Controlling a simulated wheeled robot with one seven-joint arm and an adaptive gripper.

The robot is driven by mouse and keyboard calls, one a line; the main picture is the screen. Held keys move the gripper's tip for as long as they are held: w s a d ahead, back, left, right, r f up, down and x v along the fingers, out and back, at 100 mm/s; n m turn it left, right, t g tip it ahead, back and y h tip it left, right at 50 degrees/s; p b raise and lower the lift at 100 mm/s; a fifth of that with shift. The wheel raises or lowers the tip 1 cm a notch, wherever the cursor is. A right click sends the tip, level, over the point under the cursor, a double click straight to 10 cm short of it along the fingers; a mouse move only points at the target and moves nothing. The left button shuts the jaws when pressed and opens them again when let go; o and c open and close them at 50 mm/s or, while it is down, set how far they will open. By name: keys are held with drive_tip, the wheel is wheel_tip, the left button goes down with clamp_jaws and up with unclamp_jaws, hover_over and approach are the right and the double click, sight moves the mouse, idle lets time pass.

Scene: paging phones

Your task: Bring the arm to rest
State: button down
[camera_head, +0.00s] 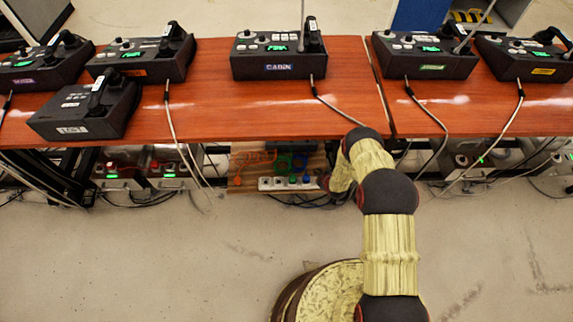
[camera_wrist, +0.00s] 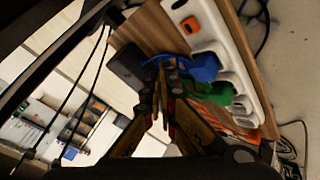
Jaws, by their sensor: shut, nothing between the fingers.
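My arm (camera_head: 388,235) reaches forward from its base and bends down at the front edge of the table. In the wrist view my gripper (camera_wrist: 162,82) is shut, with its fingers together and nothing between them. Its tips are near a blue plug (camera_wrist: 203,67) in a white power strip (camera_wrist: 225,45); I cannot tell whether they touch it. In the head view the gripper is mostly hidden behind my arm, to the right of the power strip (camera_head: 265,184).
Several black paging phones, one labelled CABIN (camera_head: 279,67), stand on the red-brown tables (camera_head: 230,115). Their cables hang over the front edge near my arm. A wooden board (camera_wrist: 165,30) bears the strip, a black adapter (camera_wrist: 127,66) and a green plug (camera_wrist: 220,94). Open floor (camera_head: 130,260) lies front left.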

drive_tip(key=shift+s+d+f+m, duration=0.1)
drive_tip(key=shift+s+f+m, duration=0.15)
drive_tip(key=shift+m, duration=0.05)
drive_tip(key=s+d+f+m+g+h, duration=0.15)
drive_tip(key=s+f+g, duration=0.3)
drive_tip(key=s, duration=0.55)
drive_tip(key=s+d+r+m+g, duration=0.2)
drive_tip(key=s+r+m+g, duration=0.1)
drive_tip(key=s, duration=0.3)
drive_tip(key=s+r+m+g, duration=0.2)
drive_tip(key=s+r+m, duration=0.1)
drive_tip(key=r, duration=1.8)
drive_tip(key=s+r+m+g, duration=0.15)
drive_tip(key=s+r, duration=0.25)
drive_tip(key=r, duration=1.6)
drive_tip(key=s+a+r+t+p, duration=0.1)
drive_tip(key=s+r, duration=0.4)
drive_tip(key=r, duration=0.7)
drive_tip(key=s+a+r+m+t, duration=0.1)
drive_tip(key=s+r+t, duration=0.3)
drive_tip(key=r, duration=0.8)
drive_tip(key=s+a+r+t+p, duration=0.1)
drive_tip(key=s+r+t, duration=0.1)
drive_tip(key=s+r, duration=0.6)
wheel_tip(320, 180, up, 5)
drive_tip(key=shift+m+t+p, duration=0.3)
drive_tip(key=shift+m, duration=0.1)
